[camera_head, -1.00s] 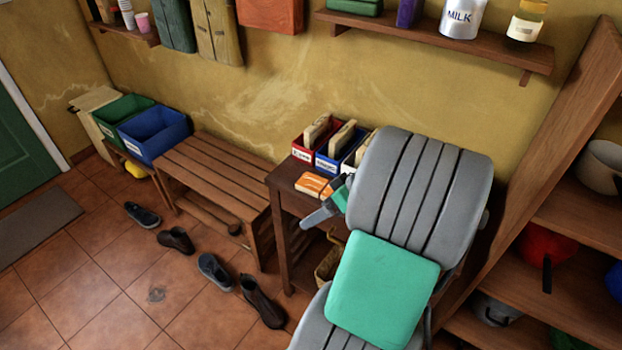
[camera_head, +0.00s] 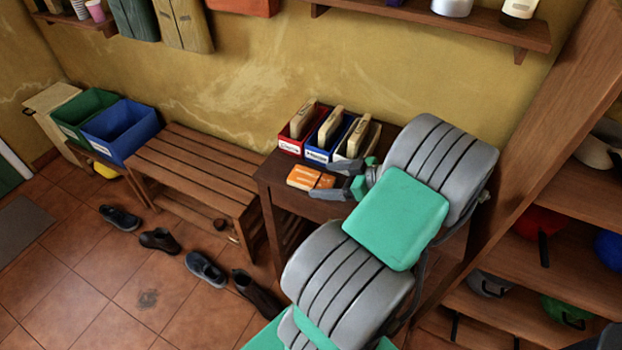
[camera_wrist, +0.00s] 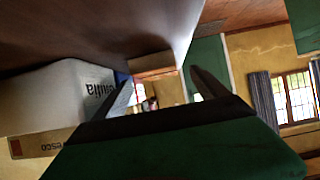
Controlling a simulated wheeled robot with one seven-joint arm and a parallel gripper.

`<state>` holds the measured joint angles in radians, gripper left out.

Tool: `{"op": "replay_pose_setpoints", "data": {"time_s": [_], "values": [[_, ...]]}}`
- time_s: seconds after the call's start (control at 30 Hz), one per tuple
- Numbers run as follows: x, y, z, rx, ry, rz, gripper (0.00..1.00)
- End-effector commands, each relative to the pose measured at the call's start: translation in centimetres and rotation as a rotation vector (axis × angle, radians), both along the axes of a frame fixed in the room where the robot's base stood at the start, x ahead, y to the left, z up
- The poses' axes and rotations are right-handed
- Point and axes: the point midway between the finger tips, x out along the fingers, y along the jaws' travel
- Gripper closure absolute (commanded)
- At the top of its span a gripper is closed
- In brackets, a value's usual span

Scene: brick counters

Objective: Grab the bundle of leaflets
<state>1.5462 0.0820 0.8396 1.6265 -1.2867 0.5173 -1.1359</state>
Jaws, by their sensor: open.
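The bundle of leaflets (camera_head: 303,177) is a small orange block with a pale band, lying on the small dark wooden table (camera_head: 278,184). In the head view my gripper (camera_head: 320,182) points left at its right end. The grey fingers are apart, one on the near side and one on the far side; whether they touch it I cannot tell. In the wrist view, which looks upside down, the open fingers (camera_wrist: 160,80) show with an orange-brown block (camera_wrist: 153,68) between and beyond the tips. That may be the bundle, but it is unclear.
A slatted bench (camera_head: 190,165) is left. Shoes (camera_head: 205,268) lie on the floor. A wooden shelf unit (camera_head: 510,220) stands right.

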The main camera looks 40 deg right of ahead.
Motion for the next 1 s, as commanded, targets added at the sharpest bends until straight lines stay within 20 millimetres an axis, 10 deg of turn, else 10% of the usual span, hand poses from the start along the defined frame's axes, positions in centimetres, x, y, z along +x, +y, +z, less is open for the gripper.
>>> {"op": "replay_pose_setpoints", "data": {"time_s": [0.43,1.0], "values": [[3.4,1.1,-1.6,0.0,0.001,0.0,0.17],[3.4,1.1,-1.6,0.001,0.001,0.0,0.62]]}}
